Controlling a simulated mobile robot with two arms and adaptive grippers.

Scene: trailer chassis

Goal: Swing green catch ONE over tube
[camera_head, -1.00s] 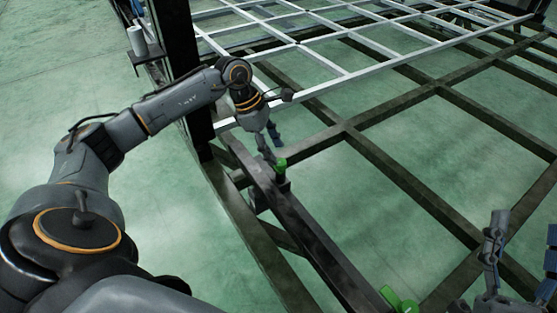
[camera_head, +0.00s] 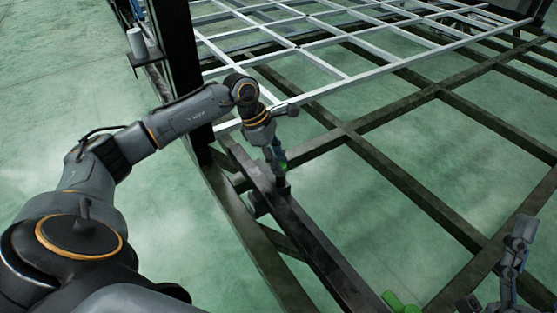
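A small green catch (camera_head: 283,164) sits on the dark chassis beam (camera_head: 308,236), mostly hidden behind my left gripper (camera_head: 275,159). The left fingers point down and are right at this catch; whether they touch or grip it I cannot tell. A second green catch (camera_head: 399,302) shows at the bottom edge, partly cut off, further along the same beam. My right gripper (camera_head: 513,262) is at the lower right, away from both catches, and its opening is unclear. I cannot tell which part is the tube.
A dark upright post (camera_head: 178,60) stands close behind my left arm, with a small shelf holding grey cylinders (camera_head: 138,42). A white lattice frame (camera_head: 330,68) lies at the back. Dark crossing beams (camera_head: 400,180) fill the right, with green floor between them.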

